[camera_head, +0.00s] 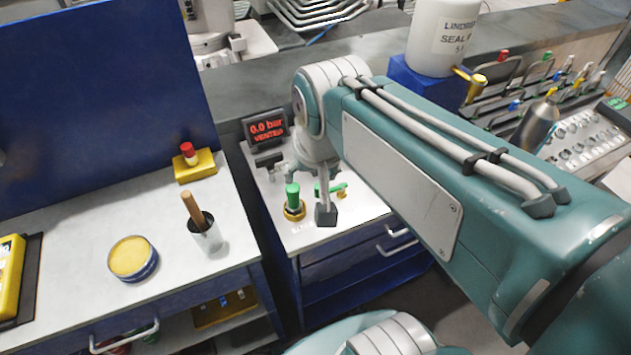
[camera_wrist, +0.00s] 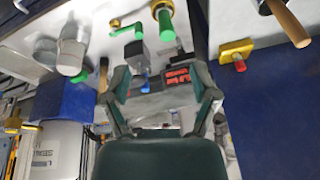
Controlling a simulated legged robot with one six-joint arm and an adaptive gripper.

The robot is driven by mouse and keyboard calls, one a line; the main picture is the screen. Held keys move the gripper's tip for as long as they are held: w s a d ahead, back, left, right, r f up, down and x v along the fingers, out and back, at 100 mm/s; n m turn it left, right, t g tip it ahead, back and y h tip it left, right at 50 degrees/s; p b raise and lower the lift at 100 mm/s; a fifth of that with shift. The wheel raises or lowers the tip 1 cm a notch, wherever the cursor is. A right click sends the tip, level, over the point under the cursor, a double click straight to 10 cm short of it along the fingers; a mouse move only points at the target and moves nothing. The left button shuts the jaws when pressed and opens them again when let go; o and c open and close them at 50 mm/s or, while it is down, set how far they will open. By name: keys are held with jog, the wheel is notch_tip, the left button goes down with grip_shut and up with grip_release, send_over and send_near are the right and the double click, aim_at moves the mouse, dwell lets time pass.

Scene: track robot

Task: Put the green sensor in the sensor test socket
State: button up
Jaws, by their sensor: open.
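A green upright cylinder (camera_head: 292,195), which looks like the green sensor, stands in a brass ring fitting (camera_head: 295,212) on the grey-white bench top. The ring looks like the test socket, but its label is too small to read. The green cylinder also shows in the wrist view (camera_wrist: 165,25), with brass at its end. My gripper (camera_head: 325,214) is right beside it in the head view, over a green lever (camera_head: 334,188) that it partly hides. In the wrist view my gripper (camera_wrist: 162,80) has its fingers spread with nothing held, apart from the cylinder.
A display (camera_head: 267,130) reading 0.0 bar stands behind. On the left bench are a red-topped piece in a yellow block (camera_head: 194,165), a cup with a wooden handle (camera_head: 207,238) and a yellow-topped tin (camera_head: 133,259). A blue panel (camera_head: 90,90) rises behind that bench.

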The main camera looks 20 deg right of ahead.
jog(key=s+n+t, duration=0.1)
jog(key=s, duration=0.1)
jog(key=s+f+n+t, duration=0.1)
jog(key=s+n, duration=0.1)
jog(key=shift+s, duration=0.25)
dwell(1.1)
